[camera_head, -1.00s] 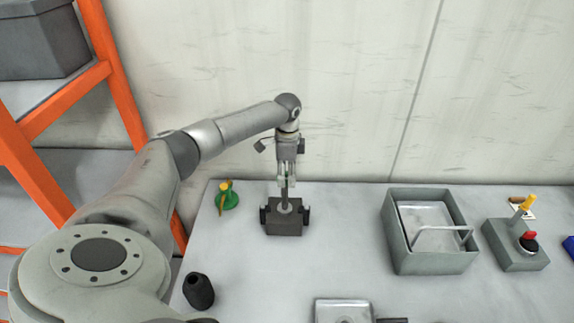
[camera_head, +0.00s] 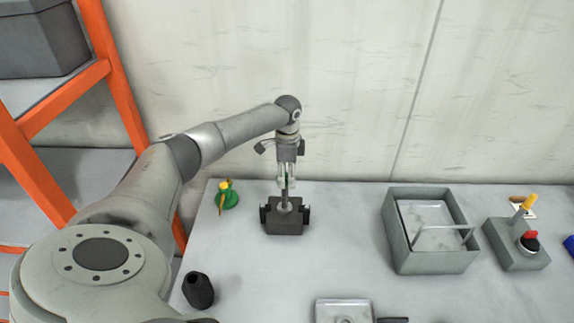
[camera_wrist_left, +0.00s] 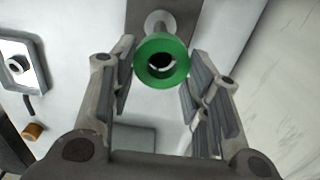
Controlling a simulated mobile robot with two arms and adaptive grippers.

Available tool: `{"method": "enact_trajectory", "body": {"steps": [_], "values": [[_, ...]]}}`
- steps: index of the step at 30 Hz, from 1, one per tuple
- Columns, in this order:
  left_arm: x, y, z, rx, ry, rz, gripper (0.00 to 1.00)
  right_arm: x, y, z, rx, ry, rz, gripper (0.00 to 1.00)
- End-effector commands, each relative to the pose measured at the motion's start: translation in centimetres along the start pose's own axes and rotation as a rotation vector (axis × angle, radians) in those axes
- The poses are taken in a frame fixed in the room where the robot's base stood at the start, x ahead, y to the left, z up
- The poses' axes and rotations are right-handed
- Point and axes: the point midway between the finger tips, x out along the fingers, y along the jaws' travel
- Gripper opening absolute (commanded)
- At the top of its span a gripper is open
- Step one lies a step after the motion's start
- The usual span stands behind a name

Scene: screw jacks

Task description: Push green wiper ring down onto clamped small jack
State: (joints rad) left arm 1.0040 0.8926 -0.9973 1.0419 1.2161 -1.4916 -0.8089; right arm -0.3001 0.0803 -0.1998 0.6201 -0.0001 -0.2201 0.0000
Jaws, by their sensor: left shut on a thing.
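The green wiper ring (camera_wrist_left: 162,62) sits between the fingers of my left gripper (camera_wrist_left: 158,85) in the left wrist view. The gripper is shut on the ring. The jack stands upright in the dark clamp block (camera_head: 284,224), and its round part (camera_wrist_left: 158,20) shows behind the ring in the wrist view. I cannot tell how far the ring is around the jack's stem. My right gripper is not in view.
A green and yellow piece (camera_head: 228,198) stands left of the clamp, and a black tapered part (camera_head: 198,291) lies nearer. A grey bin (camera_head: 432,262) and a button box (camera_head: 515,247) are at right. A metal plate fixture (camera_head: 343,308) is in front. A wall rises behind.

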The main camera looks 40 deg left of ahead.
Motion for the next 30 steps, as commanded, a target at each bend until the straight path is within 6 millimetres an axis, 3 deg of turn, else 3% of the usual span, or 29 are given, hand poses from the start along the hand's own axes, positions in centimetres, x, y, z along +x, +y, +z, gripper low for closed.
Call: {"method": "enact_trajectory", "body": {"steps": [30], "values": [[3.2,0.1,0.0,0.000,0.000,0.000,0.28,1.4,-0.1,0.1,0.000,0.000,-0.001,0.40]]}}
